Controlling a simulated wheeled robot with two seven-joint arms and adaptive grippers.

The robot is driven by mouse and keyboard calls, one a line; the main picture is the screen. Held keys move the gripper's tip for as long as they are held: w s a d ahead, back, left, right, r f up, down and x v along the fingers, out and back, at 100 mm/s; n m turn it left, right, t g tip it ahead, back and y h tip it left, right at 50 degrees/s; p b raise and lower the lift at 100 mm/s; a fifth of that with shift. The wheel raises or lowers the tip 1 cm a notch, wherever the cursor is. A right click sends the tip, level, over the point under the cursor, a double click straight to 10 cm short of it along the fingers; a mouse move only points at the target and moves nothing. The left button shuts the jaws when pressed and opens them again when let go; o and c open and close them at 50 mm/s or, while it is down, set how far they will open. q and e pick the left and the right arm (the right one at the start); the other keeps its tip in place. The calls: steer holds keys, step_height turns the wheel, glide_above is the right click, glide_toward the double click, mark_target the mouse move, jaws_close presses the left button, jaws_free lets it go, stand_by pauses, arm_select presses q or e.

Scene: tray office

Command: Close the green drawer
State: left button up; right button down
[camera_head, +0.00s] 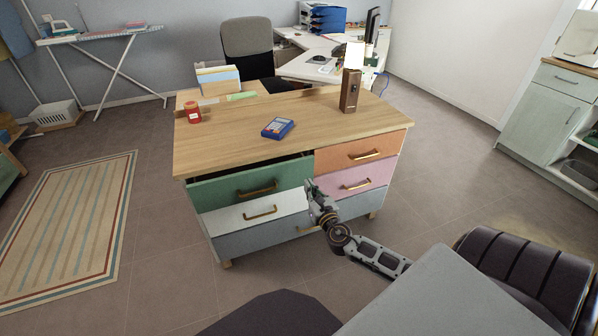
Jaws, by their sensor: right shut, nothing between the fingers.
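The green drawer (240,187) is the top left drawer of the wooden-topped dresser (240,141). It stands partly open, with a dark gap showing between its front and the top. Its brass handle (257,190) is on the front. My right gripper (314,188) is in front of the dresser, just right of the green drawer's right edge, near the pink drawer (352,180). It is shut and holds nothing. I cannot tell whether it touches the dresser. My left gripper is not in view.
The white drawer (257,214), orange drawer (365,151) and grey drawer (265,238) look shut. The floor left of the dresser is clear around a striped rug (72,225).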

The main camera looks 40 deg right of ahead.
mark_target(296, 166)
steer(key=shift+b+x, duration=0.65)
steer(key=shift+x, duration=4.2)
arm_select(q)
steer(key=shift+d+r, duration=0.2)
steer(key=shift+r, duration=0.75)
arm_select(e)
steer(key=shift+w, duration=0.4)
steer(key=shift+w, duration=0.1)
